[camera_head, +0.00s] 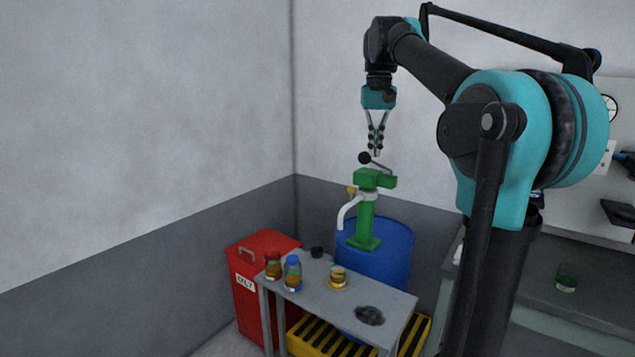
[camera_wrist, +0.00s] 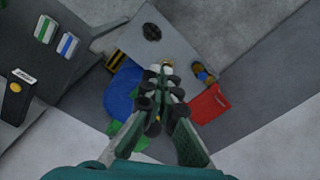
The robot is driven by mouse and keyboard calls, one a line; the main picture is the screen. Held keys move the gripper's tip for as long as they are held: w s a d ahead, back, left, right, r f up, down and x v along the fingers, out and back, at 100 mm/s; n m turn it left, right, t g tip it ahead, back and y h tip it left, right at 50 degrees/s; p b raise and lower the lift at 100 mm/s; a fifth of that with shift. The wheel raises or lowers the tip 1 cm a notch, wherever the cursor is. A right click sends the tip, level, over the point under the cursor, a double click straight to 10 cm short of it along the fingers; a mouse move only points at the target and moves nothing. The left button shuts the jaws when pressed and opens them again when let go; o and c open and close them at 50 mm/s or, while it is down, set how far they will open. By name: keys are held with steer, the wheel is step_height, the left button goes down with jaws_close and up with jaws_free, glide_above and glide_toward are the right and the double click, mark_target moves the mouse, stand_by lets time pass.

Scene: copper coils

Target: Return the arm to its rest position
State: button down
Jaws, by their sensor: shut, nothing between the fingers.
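My arm (camera_head: 430,62) is raised on the right side of the head view, bent over with its wrist pointing down. My gripper (camera_head: 377,152) hangs above the green hand pump (camera_head: 366,215), with its fingertips together and nothing between them. In the head view the fingertips appear close above the pump's lever with its black knob (camera_head: 364,158); whether they touch cannot be told. In the wrist view my gripper (camera_wrist: 163,72) is also closed, and its fingers hide most of the pump.
A blue drum (camera_head: 395,250) stands behind a grey table (camera_head: 345,285) holding two jars with red and blue lids (camera_head: 292,273), a yellow-based cup (camera_head: 338,278) and a black cup. A red bin (camera_head: 245,300) stands left. A workbench (camera_head: 590,290) is at right. Space above the table is clear.

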steer(key=s+d+f+t, duration=0.1)
steer(key=s+f, duration=0.2)
steer(key=f, duration=0.9)
steer(key=s+d+f+t, duration=0.1)
steer(key=s+f, duration=0.2)
steer(key=f, duration=0.9)
steer(key=s+d+f+n+t, duration=0.1)
steer(key=s+d+f+t, duration=0.1)
steer(key=s+f, duration=1.3)
step_height(320, 180, down, 4)
steer(key=shift+s+r, duration=0.2)
steer(key=shift+s, duration=0.05)
